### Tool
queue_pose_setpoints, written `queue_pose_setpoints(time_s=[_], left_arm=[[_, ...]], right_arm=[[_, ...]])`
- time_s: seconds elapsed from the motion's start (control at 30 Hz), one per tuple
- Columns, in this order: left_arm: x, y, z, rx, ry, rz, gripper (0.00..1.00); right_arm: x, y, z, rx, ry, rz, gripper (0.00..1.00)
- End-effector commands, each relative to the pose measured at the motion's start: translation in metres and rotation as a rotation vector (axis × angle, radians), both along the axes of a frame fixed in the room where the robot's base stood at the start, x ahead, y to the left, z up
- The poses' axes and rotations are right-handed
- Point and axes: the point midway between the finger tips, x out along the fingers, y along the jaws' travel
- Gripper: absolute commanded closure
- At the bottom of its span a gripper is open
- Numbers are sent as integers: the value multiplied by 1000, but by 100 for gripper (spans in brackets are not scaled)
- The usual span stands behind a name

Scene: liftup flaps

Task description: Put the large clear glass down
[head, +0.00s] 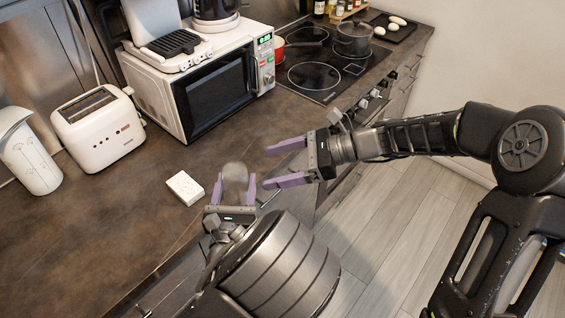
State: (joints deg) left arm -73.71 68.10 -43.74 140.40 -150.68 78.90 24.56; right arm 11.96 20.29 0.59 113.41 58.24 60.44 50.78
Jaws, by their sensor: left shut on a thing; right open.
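The large clear glass (235,172) is between the purple fingers of my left gripper (234,188), near the front edge of the counter. The glass is see-through and its lower part is hidden by the gripper, so I cannot tell whether it touches the counter (110,215). My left gripper is shut on the glass. My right gripper (287,163) is open and empty, just to the right of the glass, with its fingers pointing left.
A white sponge-like block (185,188) lies left of the glass. A white toaster (98,128), a patterned white canister (30,152) and a microwave (200,85) stand behind. A cooktop (325,65) with a pot (353,40) is at the back right. The left counter is clear.

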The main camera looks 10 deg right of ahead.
Motion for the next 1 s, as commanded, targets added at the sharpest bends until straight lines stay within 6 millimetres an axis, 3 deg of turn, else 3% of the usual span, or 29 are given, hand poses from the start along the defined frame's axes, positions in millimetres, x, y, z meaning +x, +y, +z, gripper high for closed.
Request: queue_pose_setpoints(time_s=[0.53, 0.7, 1.0], left_arm=[[0, 0, 1, 0, -1, 0, 92], [0, 0, 1, 0, -2, 0, 92], [0, 0, 1, 0, -1, 0, 92]], right_arm=[[16, 84, -35, 0, 1, 4, 19], [19, 95, -40, -1, 1, 1, 19], [19, 96, -41, -1, -1, 0, 19]])
